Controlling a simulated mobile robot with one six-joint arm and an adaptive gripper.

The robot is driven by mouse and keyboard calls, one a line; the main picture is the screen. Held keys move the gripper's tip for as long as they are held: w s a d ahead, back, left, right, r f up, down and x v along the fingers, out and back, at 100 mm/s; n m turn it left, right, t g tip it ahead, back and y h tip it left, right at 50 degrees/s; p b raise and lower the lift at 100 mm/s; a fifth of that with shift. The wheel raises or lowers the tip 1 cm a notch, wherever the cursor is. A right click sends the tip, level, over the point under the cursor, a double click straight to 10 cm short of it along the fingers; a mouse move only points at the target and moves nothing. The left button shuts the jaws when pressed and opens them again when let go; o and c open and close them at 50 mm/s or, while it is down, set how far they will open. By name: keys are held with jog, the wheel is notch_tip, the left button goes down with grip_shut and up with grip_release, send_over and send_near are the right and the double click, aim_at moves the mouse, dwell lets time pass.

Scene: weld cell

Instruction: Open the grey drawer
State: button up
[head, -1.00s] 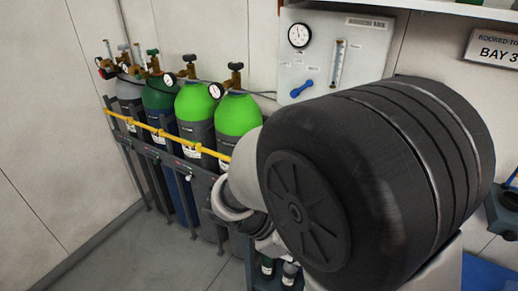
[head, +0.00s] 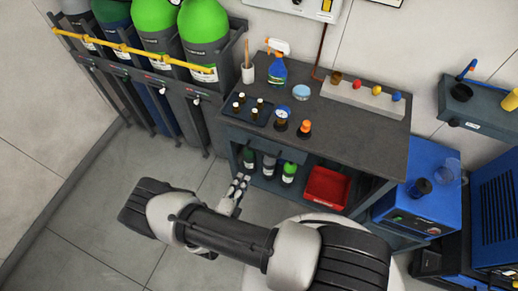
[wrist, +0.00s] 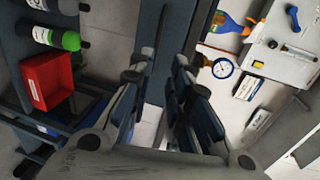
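The grey drawer (head: 264,146) is a dark blue-grey front under the workbench top, above the open shelf. It looks closed in the head view. My gripper (head: 238,184) is in front of the bench, just below and left of the drawer front. In the wrist view, my gripper (wrist: 158,88) has its two fingers apart with a gap between them. A dark blue-grey bench strip, with a thin dark bar beside it, runs behind the fingertips. The fingers partly hide it, and I cannot tell whether they touch it. Nothing is seen held.
The workbench (head: 362,143) carries a spray bottle (head: 277,70), a tray of small bottles (head: 238,107) and other small items. A red bin (head: 326,187) and bottles stand on the shelf below. Gas cylinders (head: 207,30) are racked at left. The floor at left is clear.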

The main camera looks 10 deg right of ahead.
aim_at(259, 151)
jog(key=b+x, duration=0.1)
jog(key=x, duration=1.6)
jog(key=shift+w+d+f, duration=0.1)
jog(key=shift+d+f, duration=0.05)
jog(key=shift+f, duration=0.05)
jog(key=shift+c, duration=0.2)
grip_shut()
